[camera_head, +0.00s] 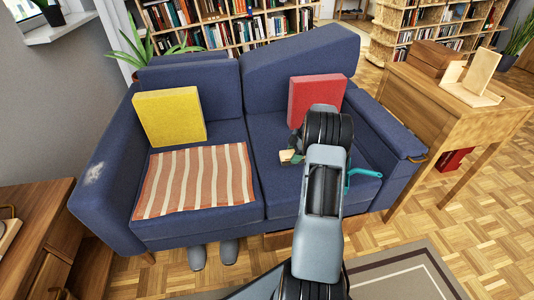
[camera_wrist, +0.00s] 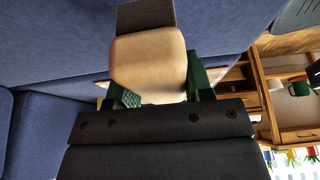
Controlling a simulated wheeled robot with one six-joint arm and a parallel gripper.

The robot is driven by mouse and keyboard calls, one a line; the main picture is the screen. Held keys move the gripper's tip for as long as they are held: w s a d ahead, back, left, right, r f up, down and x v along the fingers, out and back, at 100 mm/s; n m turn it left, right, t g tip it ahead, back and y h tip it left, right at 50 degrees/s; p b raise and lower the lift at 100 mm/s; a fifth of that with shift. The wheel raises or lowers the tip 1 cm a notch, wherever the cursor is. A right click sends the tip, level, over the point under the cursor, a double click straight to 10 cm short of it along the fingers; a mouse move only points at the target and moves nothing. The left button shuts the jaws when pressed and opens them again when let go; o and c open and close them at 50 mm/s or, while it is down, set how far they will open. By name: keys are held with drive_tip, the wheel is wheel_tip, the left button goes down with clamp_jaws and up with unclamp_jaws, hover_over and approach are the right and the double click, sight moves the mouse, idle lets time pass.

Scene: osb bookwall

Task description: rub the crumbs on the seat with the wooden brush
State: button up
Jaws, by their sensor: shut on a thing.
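The wooden brush (camera_wrist: 148,62) is between the green fingers of my gripper (camera_wrist: 150,88) in the wrist view. Its pale wooden body leads to a dark bristle end (camera_wrist: 145,16) against blue fabric; I cannot tell whether it touches. In the head view, a small part of the pale wood (camera_head: 287,156) shows beside my gripper (camera_head: 299,151), over the right seat (camera_head: 270,186) of the blue sofa. My arm covers much of that seat. I cannot make out any crumbs on it.
A red cushion (camera_head: 313,98) stands behind my arm. A striped cloth (camera_head: 195,181) covers the left seat, with a yellow cushion (camera_head: 169,117) behind. A teal curved object (camera_head: 364,173) shows right of my arm. The left armrest has a whitish patch (camera_head: 94,173). A wooden desk (camera_head: 452,100) stands right.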

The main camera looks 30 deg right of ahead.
drive_tip(key=shift+r+p, duration=1.15)
drive_tip(key=shift+r, duration=1.3)
